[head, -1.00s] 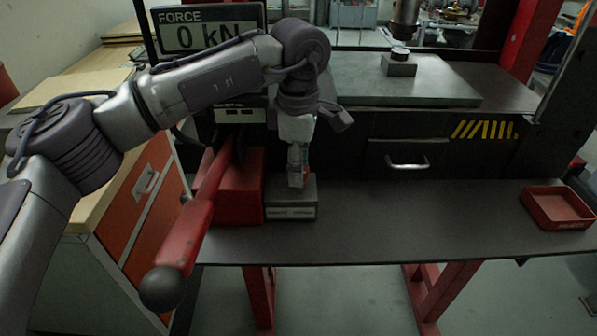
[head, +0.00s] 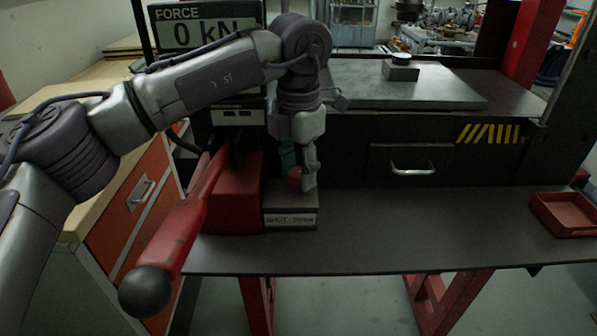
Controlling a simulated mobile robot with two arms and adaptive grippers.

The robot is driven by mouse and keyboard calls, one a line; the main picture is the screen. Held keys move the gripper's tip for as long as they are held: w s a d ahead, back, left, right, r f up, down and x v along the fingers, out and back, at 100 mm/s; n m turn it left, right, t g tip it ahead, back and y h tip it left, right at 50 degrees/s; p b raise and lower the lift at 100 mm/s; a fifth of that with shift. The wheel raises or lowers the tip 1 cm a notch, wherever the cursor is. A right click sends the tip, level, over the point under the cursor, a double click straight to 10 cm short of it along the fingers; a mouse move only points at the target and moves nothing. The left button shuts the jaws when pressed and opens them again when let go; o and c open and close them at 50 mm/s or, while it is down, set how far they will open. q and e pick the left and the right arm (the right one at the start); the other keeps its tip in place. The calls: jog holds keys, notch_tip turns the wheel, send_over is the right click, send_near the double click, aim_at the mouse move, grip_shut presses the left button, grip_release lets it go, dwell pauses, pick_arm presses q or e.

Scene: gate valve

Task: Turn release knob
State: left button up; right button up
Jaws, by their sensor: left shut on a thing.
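The release knob (head: 294,180) is a small red knob on top of a grey block (head: 290,219) with a label on its front, partly legible as "SHUT" and "OPEN". My left gripper (head: 300,182) points down over the block, with its fingers shut on the knob. A finger hides part of the knob. A teal patch shows between the finger links. My right gripper does not show.
A red pump body (head: 232,205) with a long red lever (head: 182,232) stands left of the block. A display (head: 207,27) reads "FORCE 0 kN". A red tray (head: 565,213) sits at the shelf's right end. The shelf (head: 420,225) between is clear.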

aim_at(298, 172)
pick_arm(q)
jog(key=shift+n, duration=0.5)
jog(key=o, duration=1.1)
jog(key=shift+o, duration=0.2)
notch_tip(298, 172, up, 12)
